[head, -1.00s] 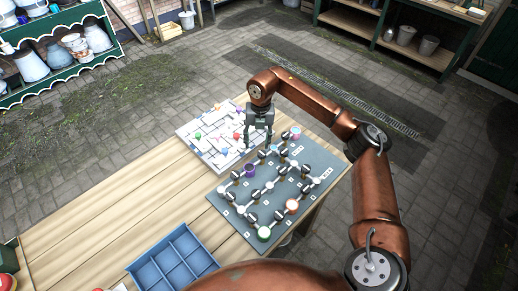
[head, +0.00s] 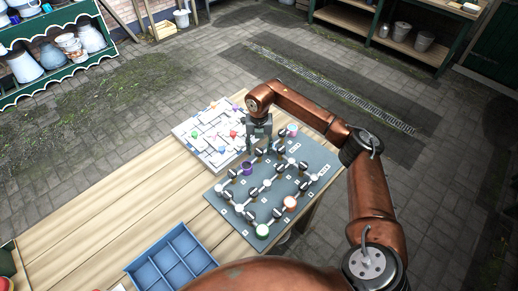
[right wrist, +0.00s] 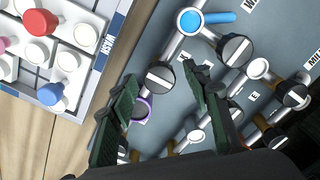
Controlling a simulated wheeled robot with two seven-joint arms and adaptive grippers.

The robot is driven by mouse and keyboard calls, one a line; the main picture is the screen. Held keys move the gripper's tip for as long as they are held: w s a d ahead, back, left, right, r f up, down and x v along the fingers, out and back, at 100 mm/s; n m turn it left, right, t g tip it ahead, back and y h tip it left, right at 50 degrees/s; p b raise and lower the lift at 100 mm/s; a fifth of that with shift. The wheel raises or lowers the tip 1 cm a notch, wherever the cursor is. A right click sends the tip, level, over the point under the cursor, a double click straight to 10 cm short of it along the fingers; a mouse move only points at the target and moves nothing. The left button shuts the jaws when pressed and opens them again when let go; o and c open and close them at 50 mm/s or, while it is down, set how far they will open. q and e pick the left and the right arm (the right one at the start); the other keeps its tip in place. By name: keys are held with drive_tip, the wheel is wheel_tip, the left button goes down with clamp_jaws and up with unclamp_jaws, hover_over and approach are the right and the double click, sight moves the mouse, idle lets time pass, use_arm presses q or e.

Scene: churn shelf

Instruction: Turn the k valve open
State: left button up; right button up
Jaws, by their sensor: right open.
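The grey valve board (head: 318,158) lies on the wooden table, with several black round valve knobs joined by white pipes. My right gripper (head: 259,148) is over the board's far left part, pointing down. In the right wrist view its fingers (right wrist: 160,76) are open, with a black knob with a white stripe (right wrist: 158,79) showing between the fingertips. I cannot tell whether they touch it. Another black knob (right wrist: 235,49) is just right of the right finger. My left gripper is not in view.
A white maze-like board (head: 190,135) with coloured pegs lies left of the valve board. A purple cup (head: 247,168), an orange-rimmed cup (head: 290,203) and a green-rimmed cup (head: 262,232) are on the valve board. A blue divided tray (head: 170,262) is at the near edge.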

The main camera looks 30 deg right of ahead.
drive_tip(key=shift+c, duration=0.6)
drive_tip(key=c, duration=1)
drive_tip(key=shift+c, duration=0.2)
drive_tip(key=n, duration=0.4)
drive_tip(key=shift+r+n, duration=0.1)
drive_tip(key=shift+n, duration=0.2)
drive_tip(key=n, duration=0.4)
drive_tip(key=shift+n+b, duration=0.3)
drive_tip(key=n, duration=0.4)
drive_tip(key=shift+n+b, duration=0.3)
drive_tip(key=shift+w+n+b, duration=0.1)
drive_tip(key=shift+n+b, duration=0.2)
drive_tip(key=shift+n, duration=1.8)
